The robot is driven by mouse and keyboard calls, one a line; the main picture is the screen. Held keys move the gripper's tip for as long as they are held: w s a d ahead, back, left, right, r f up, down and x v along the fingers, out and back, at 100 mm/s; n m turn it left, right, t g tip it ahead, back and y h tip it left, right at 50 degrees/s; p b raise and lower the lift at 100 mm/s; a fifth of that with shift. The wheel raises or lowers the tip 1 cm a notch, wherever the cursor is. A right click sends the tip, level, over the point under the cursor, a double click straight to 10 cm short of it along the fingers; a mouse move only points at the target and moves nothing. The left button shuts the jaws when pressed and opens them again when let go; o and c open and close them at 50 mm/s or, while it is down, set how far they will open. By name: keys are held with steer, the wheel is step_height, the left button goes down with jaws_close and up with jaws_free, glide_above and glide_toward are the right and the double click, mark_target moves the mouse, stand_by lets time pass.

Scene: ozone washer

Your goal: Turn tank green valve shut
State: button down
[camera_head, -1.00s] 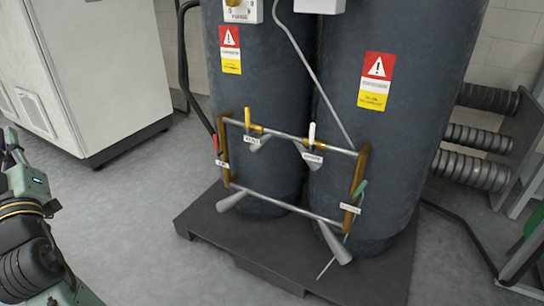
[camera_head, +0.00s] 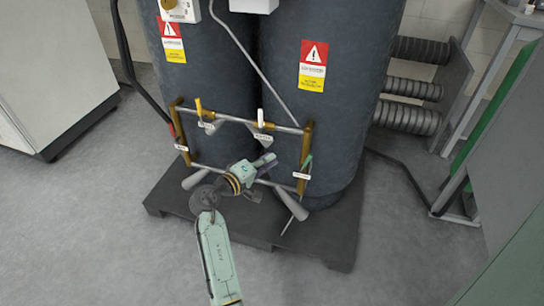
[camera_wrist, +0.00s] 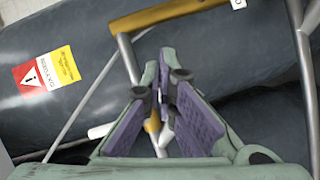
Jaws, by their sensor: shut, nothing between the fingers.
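The green valve handle (camera_head: 308,161) is a thin lever on the right brass upright of the tank pipe frame, near a white tag (camera_head: 301,176). It points upward, slightly tilted. My gripper (camera_head: 268,160) is in front of the frame, left of the green handle and apart from it. In the wrist view my gripper (camera_wrist: 163,64) shows its purple-padded fingers meeting at the tips, shut with nothing held. I cannot make out the green handle in the wrist view.
The frame also carries a yellow handle (camera_head: 199,107), a white handle (camera_head: 260,117) and a red handle (camera_head: 173,131). Two dark tanks (camera_head: 225,80) stand on a black pallet (camera_head: 330,245). A white cabinet (camera_head: 50,75) is left; ribbed hoses (camera_head: 408,117) are right. Floor in front is clear.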

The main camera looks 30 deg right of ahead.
mark_target(307, 161)
steer(key=d, duration=0.3)
steer(key=d+f+p, duration=0.1)
steer(key=d, duration=0.2)
steer(key=s+d+f+p, duration=0.1)
steer(key=d, duration=0.2)
steer(key=shift+d+f, duration=0.1)
